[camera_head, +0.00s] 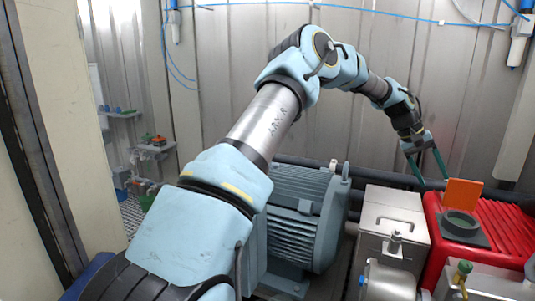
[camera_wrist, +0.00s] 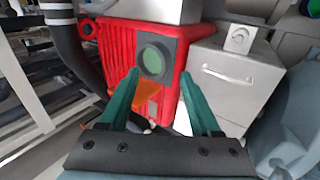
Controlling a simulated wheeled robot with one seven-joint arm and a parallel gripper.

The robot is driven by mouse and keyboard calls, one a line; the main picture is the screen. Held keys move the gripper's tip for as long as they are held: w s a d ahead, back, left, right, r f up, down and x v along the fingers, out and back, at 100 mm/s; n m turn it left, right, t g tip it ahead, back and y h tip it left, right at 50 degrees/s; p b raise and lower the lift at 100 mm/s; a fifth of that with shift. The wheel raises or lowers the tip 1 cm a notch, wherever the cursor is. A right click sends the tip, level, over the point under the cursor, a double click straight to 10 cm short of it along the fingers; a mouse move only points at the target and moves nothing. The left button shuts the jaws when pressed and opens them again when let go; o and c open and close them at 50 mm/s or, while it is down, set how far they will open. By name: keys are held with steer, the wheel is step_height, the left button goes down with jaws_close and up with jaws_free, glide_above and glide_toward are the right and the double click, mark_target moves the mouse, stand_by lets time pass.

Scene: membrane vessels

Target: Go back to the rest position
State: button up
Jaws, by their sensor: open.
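My gripper (camera_head: 430,165) is at the right in the head view, with its green fingers pointing down near the left edge of a red ribbed housing. In the wrist view my gripper (camera_wrist: 160,92) shows two green fingers spread apart with nothing between them. My arm reaches from the lower left up and over to the right, with its elbow raised in front of the metal wall.
An orange plate (camera_head: 462,192) stands by a dark ring-shaped fitting (camera_head: 461,222) on the red housing (camera_head: 510,230). A metal box with a handle (camera_head: 390,215) and a grey ribbed motor (camera_head: 305,215) stand left of it. A blue hose (camera_head: 400,14) crosses the back wall.

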steer(key=a+f+n+t+y, duration=0.1)
steer(key=a+f+t+y, duration=0.2)
steer(key=a, duration=2.6)
steer(key=s+a+n+y, duration=0.1)
steer(key=s+a, duration=0.4)
steer(key=a, duration=0.2)
steer(key=s+a+n+y, duration=0.1)
steer(key=s+a, duration=0.3)
steer(key=a, duration=0.4)
steer(key=s+a+f+t+y, duration=0.1)
steer(key=s+a, duration=0.4)
steer(key=a, duration=0.3)
steer(key=shift+s+a+n, duration=0.2)
steer(key=shift+s+n, duration=0.1)
steer(key=shift+n, duration=0.1)
